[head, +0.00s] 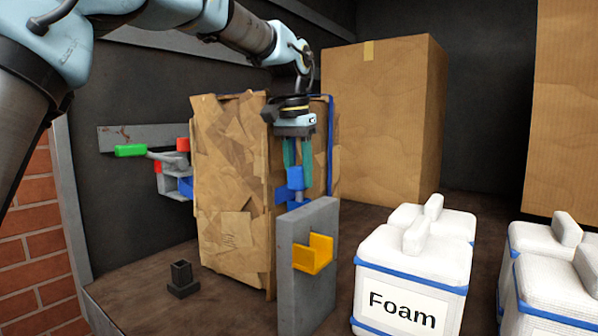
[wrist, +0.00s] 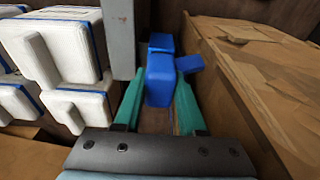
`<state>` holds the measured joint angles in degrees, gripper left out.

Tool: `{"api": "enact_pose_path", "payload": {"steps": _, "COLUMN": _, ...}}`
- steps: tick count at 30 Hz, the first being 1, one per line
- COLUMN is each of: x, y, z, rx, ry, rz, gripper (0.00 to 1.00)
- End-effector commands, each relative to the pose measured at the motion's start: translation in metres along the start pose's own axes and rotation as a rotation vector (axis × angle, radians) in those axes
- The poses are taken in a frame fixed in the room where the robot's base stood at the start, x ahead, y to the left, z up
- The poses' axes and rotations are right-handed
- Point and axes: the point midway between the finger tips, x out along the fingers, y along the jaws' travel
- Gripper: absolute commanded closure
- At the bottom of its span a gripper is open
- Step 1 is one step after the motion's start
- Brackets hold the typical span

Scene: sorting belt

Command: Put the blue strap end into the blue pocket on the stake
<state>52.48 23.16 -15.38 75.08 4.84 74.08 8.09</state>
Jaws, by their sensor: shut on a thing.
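My gripper (head: 297,165) points down beside the paper-wrapped load, its teal fingers shut on a blue block, the strap end (head: 295,178). In the wrist view the strap end (wrist: 160,80) sits between the fingers. A grey upright stake (head: 307,215) stands just in front and below; it also shows in the wrist view (wrist: 118,40). Blue pieces (head: 282,197), likely the blue pocket, show partly behind the stake, just below the strap end. In the wrist view blue parts (wrist: 161,42) lie just beyond the block; whether they touch it is unclear.
A yellow pocket (head: 313,254) is on the stake's near face. The wrapped load (head: 230,190) stands close left, with a blue strap (head: 330,145) down its side. White foam packs (head: 415,262) stand right. A green-handled fitting (head: 131,151) is on the left wall; a black socket (head: 182,281) is on the floor.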

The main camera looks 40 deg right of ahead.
Motion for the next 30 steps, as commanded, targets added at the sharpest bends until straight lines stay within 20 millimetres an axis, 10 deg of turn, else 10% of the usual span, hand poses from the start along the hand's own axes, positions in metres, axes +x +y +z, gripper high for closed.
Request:
{"api": "enact_pose_path", "payload": {"steps": 10, "x": 0.014, "y": 0.0, "z": 0.002, "rx": 0.0, "ry": 0.001, "rz": 0.0, "gripper": 1.0}}
{"api": "enact_pose_path", "payload": {"steps": 11, "x": 0.013, "y": 0.0, "z": 0.002, "rx": 0.0, "ry": 0.002, "rz": 0.0, "gripper": 0.58}}
{"api": "enact_pose_path", "payload": {"steps": 19, "x": 0.013, "y": 0.0, "z": 0.002, "rx": 0.0, "ry": 0.001, "rz": 0.0, "gripper": 0.28}}
{"api": "enact_pose_path", "payload": {"steps": 30, "x": 0.008, "y": 0.0, "z": 0.002, "rx": 0.0, "ry": 0.001, "rz": 0.0, "gripper": 0.25}}
